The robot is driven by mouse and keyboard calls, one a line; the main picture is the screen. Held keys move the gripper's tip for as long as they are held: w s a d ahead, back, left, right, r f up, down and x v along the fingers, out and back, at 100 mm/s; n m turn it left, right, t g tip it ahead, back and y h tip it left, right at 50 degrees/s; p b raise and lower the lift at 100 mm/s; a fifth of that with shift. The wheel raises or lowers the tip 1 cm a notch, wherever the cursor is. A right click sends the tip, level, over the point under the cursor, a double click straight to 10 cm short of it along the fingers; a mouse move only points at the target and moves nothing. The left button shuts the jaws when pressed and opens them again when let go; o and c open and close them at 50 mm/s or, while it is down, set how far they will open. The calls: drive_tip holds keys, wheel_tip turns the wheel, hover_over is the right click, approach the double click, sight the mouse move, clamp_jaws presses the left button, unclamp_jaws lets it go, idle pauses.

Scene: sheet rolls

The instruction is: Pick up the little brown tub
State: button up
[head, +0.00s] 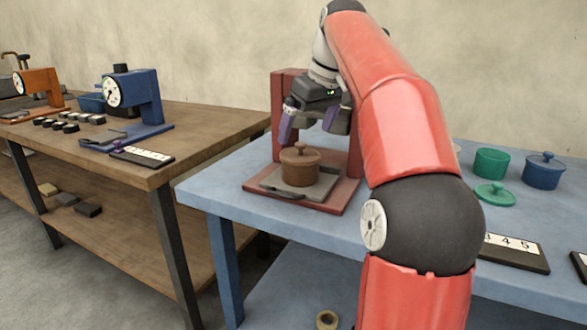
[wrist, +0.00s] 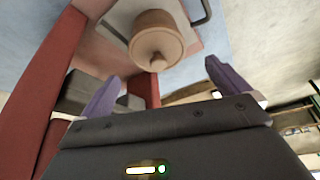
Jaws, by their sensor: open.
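The little brown tub (head: 301,168) has a lid with a round knob. It stands upright on a grey plate (head: 322,188) on the base of a red stand (head: 352,165) on the blue table. My gripper (head: 310,125) is open and empty, above the tub and close to the stand's upright frame. In the wrist view the tub (wrist: 156,40) shows at the top, beyond the two purple fingertips of my gripper (wrist: 160,82) and not between them. The lower part of the tub's far side is hidden.
The blue table (head: 225,187) also bears a green tub (head: 491,163), a green lid (head: 495,194), a blue lidded tub (head: 543,171) and a number plate (head: 512,252). A wooden table (head: 195,120) with a blue dial press (head: 143,98) stands left. My arm hides the table's middle.

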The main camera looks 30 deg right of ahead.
sight(303, 144)
drive_tip(key=b+x, duration=0.1)
drive_tip(key=x, duration=0.2)
drive_tip(key=b+x, duration=0.1)
drive_tip(key=x, duration=0.3)
drive_tip(key=shift+w+d+f, duration=0.1)
drive_tip(key=shift+d+f, duration=0.1)
drive_tip(key=shift+f, duration=0.1)
drive_tip(key=c, duration=0.8)
drive_tip(key=shift+c, duration=0.2)
drive_tip(key=shift+r, duration=0.15)
